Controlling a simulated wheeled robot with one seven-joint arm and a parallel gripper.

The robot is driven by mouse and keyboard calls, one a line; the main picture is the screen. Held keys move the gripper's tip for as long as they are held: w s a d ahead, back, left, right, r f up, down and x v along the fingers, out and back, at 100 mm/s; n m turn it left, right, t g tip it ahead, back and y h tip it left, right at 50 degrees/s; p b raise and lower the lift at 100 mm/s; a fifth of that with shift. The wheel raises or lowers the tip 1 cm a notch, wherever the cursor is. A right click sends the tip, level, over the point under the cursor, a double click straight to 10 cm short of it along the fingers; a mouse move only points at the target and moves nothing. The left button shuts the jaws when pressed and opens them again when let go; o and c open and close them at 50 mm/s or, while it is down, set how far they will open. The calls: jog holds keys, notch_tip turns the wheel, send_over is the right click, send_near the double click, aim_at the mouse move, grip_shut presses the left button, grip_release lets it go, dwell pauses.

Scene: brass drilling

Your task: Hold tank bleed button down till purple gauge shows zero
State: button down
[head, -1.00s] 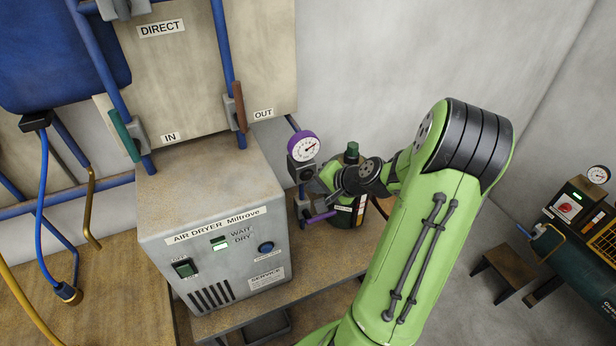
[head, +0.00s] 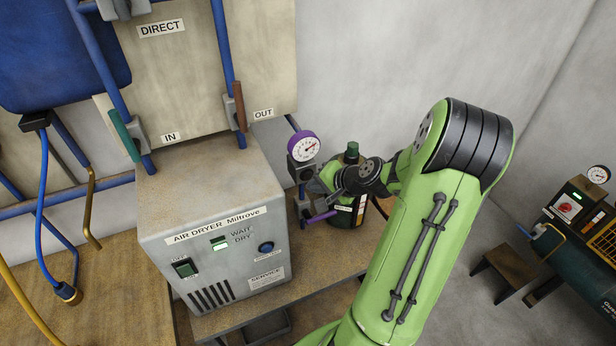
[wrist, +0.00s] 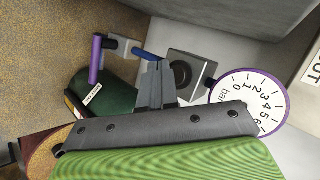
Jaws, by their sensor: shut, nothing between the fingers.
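The purple gauge (head: 303,147) stands right of the air dryer, its needle pointing to the upper right. In the wrist view its white dial (wrist: 248,98) is numbered from 0 up, and my gripper's body hides part of it. Below the gauge is a grey block (wrist: 190,68) with a round black button-like part (wrist: 181,73); I cannot read any label on it. My gripper (wrist: 157,68) is shut and empty, its fingertips beside the black part in the picture. I cannot tell whether they touch the block. In the head view my wrist mostly hides the fingers.
A purple lever (head: 320,217) and a dark green bottle (head: 352,158) are close to my gripper. The air dryer (head: 210,215) has a blue button (head: 266,248) on its front. A compressor (head: 590,230) stands far right.

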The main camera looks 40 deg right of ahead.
jog(key=shift+w, duration=0.15)
dwell(0.5)
jog(key=shift+w+d, duration=0.15)
jog(key=shift+w, duration=0.15)
jog(key=shift+w+d, duration=0.15)
jog(key=shift+w, duration=0.3)
dwell(1.7)
dwell(1.8)
jog(key=shift+s+a, duration=0.3)
jog(key=shift+s, duration=0.6)
jog(key=s, duration=0.2)
jog(key=s+a+b, duration=0.1)
jog(key=s, duration=0.1)
jog(key=shift+s+a, duration=0.2)
jog(key=shift+s, duration=0.2)
